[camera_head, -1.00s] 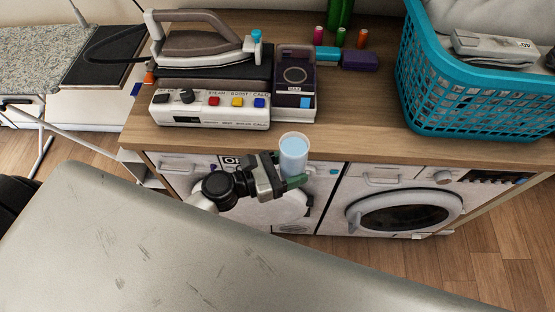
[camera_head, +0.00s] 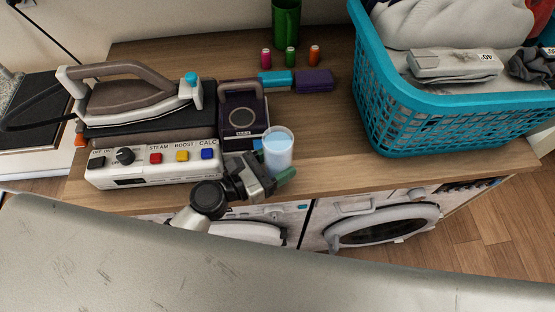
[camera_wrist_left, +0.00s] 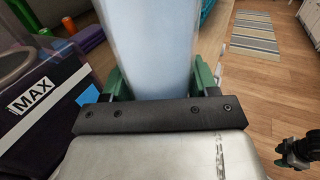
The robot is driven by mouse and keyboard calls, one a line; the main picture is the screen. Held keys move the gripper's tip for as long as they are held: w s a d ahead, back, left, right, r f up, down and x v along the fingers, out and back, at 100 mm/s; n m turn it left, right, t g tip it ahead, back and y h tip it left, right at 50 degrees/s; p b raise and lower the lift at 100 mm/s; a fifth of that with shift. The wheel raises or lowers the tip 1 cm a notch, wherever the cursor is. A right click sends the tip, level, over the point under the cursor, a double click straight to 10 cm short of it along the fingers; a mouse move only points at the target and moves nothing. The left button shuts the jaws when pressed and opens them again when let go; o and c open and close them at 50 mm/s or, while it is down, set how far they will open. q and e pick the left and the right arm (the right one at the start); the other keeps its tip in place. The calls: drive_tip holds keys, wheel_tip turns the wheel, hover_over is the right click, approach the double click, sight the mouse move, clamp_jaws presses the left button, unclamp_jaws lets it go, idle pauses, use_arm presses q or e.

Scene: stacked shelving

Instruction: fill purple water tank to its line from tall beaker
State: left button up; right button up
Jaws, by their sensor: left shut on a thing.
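The purple water tank (camera_head: 243,116) sits at the right end of the steam iron station, with a round opening on top. Its MAX label also shows on the tank in the left wrist view (camera_wrist_left: 35,100). My left gripper (camera_head: 279,178) is shut on the tall beaker (camera_head: 278,152), which is clear and holds pale blue water. The beaker is upright, just right of and in front of the tank, partly covering its right edge. In the left wrist view the green fingers of the left gripper (camera_wrist_left: 155,80) clasp both sides of the beaker (camera_wrist_left: 150,45).
The iron (camera_head: 135,98) rests on its station (camera_head: 150,165) left of the tank. Behind are several small spools (camera_head: 290,56), a teal block (camera_head: 275,82), a purple block (camera_head: 313,81) and a green container (camera_head: 286,22). A teal laundry basket (camera_head: 440,110) stands right. Counter between is clear.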

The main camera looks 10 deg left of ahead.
use_arm(q)
drive_tip(key=shift+s+r, duration=0.1)
drive_tip(key=shift+s, duration=0.15)
drive_tip(key=shift+w, duration=0.1)
drive_tip(key=shift+f+n, duration=0.45)
drive_tip(key=shift+n, duration=0.55)
drive_tip(key=shift+w+a+r+n+t+p, duration=0.15)
drive_tip(key=shift+r+n+p, duration=0.2)
drive_tip(key=shift+n, duration=0.2)
drive_tip(key=shift+a+r+n+t+p, duration=0.15)
drive_tip(key=shift+r+n+p, duration=0.1)
drive_tip(key=shift+n+p, duration=0.25)
drive_tip(key=shift+w+r+n+p, duration=0.1)
drive_tip(key=shift+r+n+p, duration=0.45)
drive_tip(key=shift+n+p, duration=0.3)
drive_tip(key=shift+w+a+r+n+p, duration=0.1)
drive_tip(key=shift+r+n+p, duration=0.35)
drive_tip(key=shift+r+p, duration=0.2)
drive_tip(key=shift+w+a+r+n+p, duration=0.1)
drive_tip(key=shift+r+n+p, duration=0.4)
drive_tip(key=shift+p, duration=0.15)
drive_tip(key=shift+t, duration=0.3)
use_arm(e)
wheel_tip(320, 180, up, 6)
drive_tip(key=s, duration=0.1)
drive_tip(key=shift+s, duration=0.3)
drive_tip(key=shift+r, duration=0.1)
